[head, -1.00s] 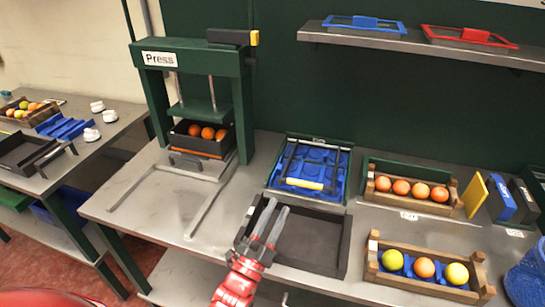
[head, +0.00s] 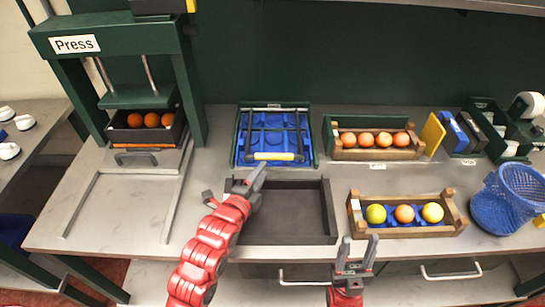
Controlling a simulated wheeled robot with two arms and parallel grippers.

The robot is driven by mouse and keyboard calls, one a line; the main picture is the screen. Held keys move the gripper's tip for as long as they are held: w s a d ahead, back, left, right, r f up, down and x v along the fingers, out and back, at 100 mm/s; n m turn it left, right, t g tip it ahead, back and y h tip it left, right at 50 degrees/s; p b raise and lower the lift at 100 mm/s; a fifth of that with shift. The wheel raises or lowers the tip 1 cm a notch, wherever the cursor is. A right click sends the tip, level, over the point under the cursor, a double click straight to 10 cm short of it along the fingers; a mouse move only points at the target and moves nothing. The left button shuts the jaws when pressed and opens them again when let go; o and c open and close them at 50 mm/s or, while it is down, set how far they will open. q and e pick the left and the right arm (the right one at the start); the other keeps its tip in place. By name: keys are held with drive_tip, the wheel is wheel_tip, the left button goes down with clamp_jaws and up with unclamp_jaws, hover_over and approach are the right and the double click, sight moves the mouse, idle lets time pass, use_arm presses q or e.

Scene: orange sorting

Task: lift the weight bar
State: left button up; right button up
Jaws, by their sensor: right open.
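The weight bar, which I take to be the black frame with a pale yellow handle (head: 273,156), lies over the blue tray (head: 250,122) at the back centre. Its handle runs across the tray's front side. My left gripper (head: 261,172) is just in front of the handle's left part, with its fingers pointing up towards it. It is seen nearly edge-on, so its opening and any contact with the handle are unclear. My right gripper (head: 357,246) is open and empty at the table's front edge, below the front orange crate.
A dark empty tray (head: 288,238) sits in front of the blue tray. The green press (head: 183,80) stands left, with oranges in a black box (head: 120,134). Wooden crates (head: 334,152) (head: 380,231) of fruit and a blue mesh basket (head: 500,205) stand right.

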sight(272, 158)
use_arm(q)
drive_tip(key=p+x, duration=0.2)
drive_tip(key=x, duration=0.6)
drive_tip(key=shift+d+r, duration=0.1)
drive_tip(key=shift+w+d, duration=0.25)
drive_tip(key=shift+w, duration=0.2)
drive_tip(key=shift+f, duration=0.2)
drive_tip(key=shift+c, duration=0.2)
clamp_jaws()
idle(0.5)
